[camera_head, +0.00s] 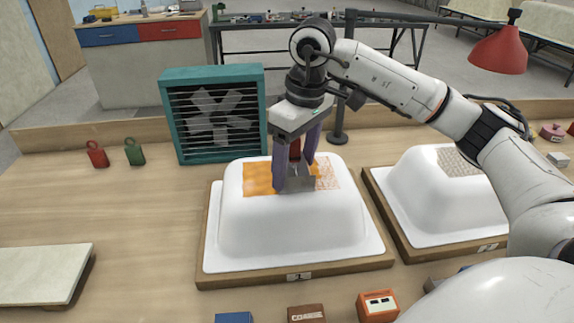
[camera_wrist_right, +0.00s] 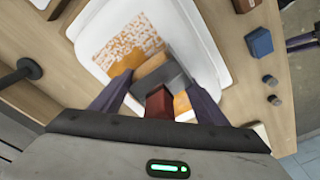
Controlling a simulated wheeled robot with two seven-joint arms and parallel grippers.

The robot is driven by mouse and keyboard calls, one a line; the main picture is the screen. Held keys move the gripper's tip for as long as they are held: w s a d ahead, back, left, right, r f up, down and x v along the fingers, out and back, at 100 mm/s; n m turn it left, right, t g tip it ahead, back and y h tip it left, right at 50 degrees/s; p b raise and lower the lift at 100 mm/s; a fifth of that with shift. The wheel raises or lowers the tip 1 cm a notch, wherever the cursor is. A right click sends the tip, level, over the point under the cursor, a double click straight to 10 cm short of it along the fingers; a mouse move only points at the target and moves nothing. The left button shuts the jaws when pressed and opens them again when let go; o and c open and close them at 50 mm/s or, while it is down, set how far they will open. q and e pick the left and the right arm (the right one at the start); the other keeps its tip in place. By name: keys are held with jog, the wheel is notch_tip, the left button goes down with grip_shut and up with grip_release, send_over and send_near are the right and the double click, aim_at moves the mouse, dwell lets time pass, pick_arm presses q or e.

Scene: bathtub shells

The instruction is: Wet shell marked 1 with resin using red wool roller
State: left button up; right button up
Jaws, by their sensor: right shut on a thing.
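The shell marked 1 (camera_head: 290,225) is a white upturned tub on a wooden board with a "1" label at its front. Its top has a solid orange wet patch (camera_head: 258,178) on the left and a paler, speckled woven patch (camera_head: 327,173) on the right. My right gripper (camera_head: 295,180) is over the top, shut on a red handle (camera_wrist_right: 158,103). A grey metal part and a tan-orange roller (camera_wrist_right: 154,68) extend from the handle, low over the top at the patch edge. Contact is hard to tell. My left gripper is out of view.
A second shell (camera_head: 435,195) stands at the right. A teal fan (camera_head: 215,115) stands behind, with red (camera_head: 97,154) and green (camera_head: 134,152) tagged weights on its left. Small boxes, one orange (camera_head: 378,306), line the front edge. A red lamp (camera_head: 499,52) hangs at upper right.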

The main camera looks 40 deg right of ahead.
jog(key=shift+s+d+b, duration=0.25)
jog(key=shift+s+d, duration=0.3)
jog(key=shift+d, duration=0.35)
jog(key=shift+s+d+b, duration=0.3)
jog(key=shift+s+d, duration=0.25)
jog(key=shift+d, duration=0.3)
jog(key=shift+s+d+b, duration=0.25)
jog(key=shift+s+d, duration=0.3)
jog(key=shift+d, duration=0.35)
jog(key=shift+s+d+f+b, duration=0.1)
jog(key=shift+s+d+b, duration=0.3)
jog(key=shift+d, duration=0.35)
jog(key=shift+s+d+b, duration=0.2)
jog(key=shift+s+d, duration=0.3)
jog(key=shift+d, duration=0.2)
jog(key=shift+w+a+p, duration=0.15)
jog(key=shift+a+p, duration=0.15)
jog(key=shift+a, duration=0.05)
jog(key=shift+w+a+p, duration=0.4)
jog(key=shift+a+p, duration=0.05)
jog(key=shift+a, duration=0.25)
jog(key=shift+w+a, duration=0.5)
jog(key=shift+a, duration=0.25)
jog(key=shift+p, duration=0.3)
notch_tip(320, 180, up, 6)
jog(key=p, duration=0.5)
